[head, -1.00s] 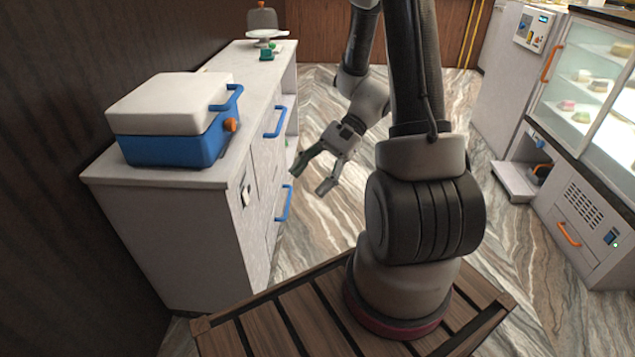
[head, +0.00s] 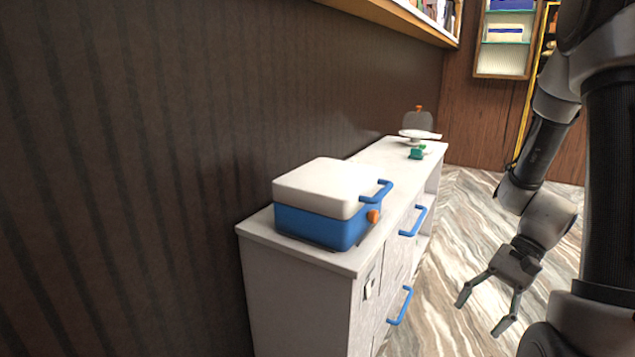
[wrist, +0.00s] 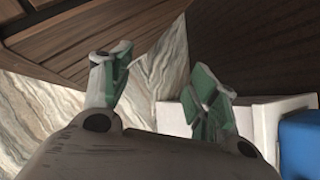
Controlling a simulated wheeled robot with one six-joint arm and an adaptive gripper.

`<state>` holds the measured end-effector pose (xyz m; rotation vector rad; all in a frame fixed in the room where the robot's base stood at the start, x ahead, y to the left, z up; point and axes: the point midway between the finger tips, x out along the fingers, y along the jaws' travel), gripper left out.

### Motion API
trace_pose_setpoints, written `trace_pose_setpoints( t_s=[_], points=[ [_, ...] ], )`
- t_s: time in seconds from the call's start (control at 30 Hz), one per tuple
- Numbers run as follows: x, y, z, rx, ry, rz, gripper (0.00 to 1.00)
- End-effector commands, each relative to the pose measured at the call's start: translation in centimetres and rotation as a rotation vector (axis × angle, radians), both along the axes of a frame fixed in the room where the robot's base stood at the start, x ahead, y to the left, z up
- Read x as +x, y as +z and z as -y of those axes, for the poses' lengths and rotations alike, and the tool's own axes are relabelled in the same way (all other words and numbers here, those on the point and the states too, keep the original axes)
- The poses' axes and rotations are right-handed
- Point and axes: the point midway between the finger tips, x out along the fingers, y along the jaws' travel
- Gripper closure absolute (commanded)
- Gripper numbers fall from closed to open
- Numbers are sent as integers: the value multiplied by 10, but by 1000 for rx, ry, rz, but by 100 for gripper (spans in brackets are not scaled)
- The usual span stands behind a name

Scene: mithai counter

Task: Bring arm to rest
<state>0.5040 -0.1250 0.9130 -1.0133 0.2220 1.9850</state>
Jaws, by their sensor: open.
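My gripper (head: 482,312) hangs open and empty above the marble floor, to the right of the white counter in the head view. Its two fingers are apart. My arm runs up the right side of the head view, bent at the elbow, and is partly cut off by the frame edge.
A white counter (head: 300,305) with blue handles stands along the dark wall. On it sit a blue and white box (head: 318,225), a small green object (head: 416,154) and a white stand (head: 420,135). A wall shelf (head: 503,35) hangs at the back. Floor (head: 470,215) right of the counter is clear.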

Motion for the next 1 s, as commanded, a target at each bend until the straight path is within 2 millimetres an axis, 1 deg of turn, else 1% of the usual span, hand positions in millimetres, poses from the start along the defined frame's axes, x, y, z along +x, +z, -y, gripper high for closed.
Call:
trace_pose_setpoints(
  t_s=[0.03, 0.1, 0.17, 0.27, 0.3, 0.43, 0.6, 0.7, 0.8, 0.9, 1.0],
  points=[
    [-5, 11, 7, -46, 56, 42, 40],
    [-11, 25, 16, -112, 137, 98, 40],
    [-15, 39, 24, -170, 205, 154, 40],
    [-20, 66, 34, -275, 323, 259, 40],
    [-21, 77, 38, -318, 368, 305, 40],
    [-26, 115, 46, -450, 498, 461, 40],
    [-34, 160, 46, -592, 620, 668, 40],
    [-40, 181, 40, -641, 656, 774, 40],
    [-43, 196, 33, -662, 667, 858, 40],
    [-44, 206, 28, -672, 674, 911, 40],
    [-45, 209, 26, -672, 680, 929, 40]
  ],
)
